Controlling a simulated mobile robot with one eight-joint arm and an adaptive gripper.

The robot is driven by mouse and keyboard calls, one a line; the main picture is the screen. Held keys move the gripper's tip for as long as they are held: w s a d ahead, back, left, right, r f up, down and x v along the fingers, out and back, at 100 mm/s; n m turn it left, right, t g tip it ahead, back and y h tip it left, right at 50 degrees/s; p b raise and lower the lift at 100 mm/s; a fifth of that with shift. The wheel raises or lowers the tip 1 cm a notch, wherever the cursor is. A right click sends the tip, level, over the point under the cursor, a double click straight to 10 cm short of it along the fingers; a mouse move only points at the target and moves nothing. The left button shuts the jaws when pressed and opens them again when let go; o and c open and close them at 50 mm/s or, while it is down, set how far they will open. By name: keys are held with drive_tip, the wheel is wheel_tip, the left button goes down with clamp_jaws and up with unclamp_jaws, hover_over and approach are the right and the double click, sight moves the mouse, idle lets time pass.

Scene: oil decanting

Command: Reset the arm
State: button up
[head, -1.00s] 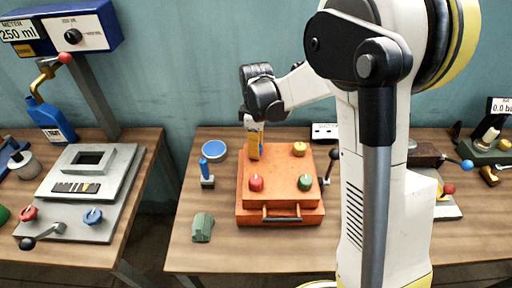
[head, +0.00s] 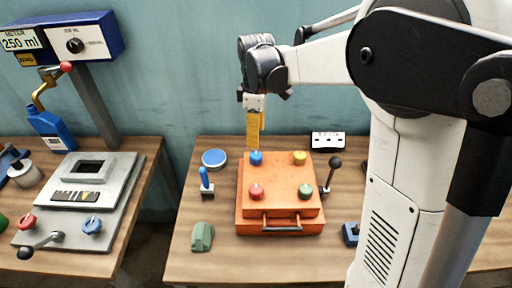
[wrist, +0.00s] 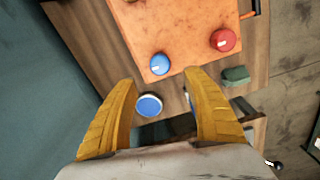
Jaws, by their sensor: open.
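My gripper (head: 254,132) hangs pointing down above the back left part of the orange box (head: 281,205), over the blue knob (head: 256,158). In the wrist view my gripper (wrist: 166,92) shows two yellow fingers spread wide with nothing held between them. The blue knob (wrist: 160,64) and the red knob (wrist: 223,40) lie beyond the fingertips, apart from them. A round blue dish (wrist: 149,105) shows between the fingers, below them on the table.
On the orange box are also a yellow knob (head: 299,158) and a green knob (head: 305,191). A black-knobbed lever (head: 330,176) stands at its right. A blue-handled piece (head: 206,182) and a green block (head: 202,236) stand left. The left table holds a blue bottle (head: 50,127) beneath the meter.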

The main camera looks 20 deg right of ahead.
drive_tip(key=shift+r, duration=1.25)
drive_tip(key=s+f+m+t+b, duration=0.1)
drive_tip(key=s+m+t+b, duration=0.2)
drive_tip(key=s+m+t, duration=0.4)
drive_tip(key=s+m, duration=0.5)
drive_tip(key=s, duration=0.8)
drive_tip(key=shift+f+b, duration=0.3)
drive_tip(key=shift+b, duration=0.1)
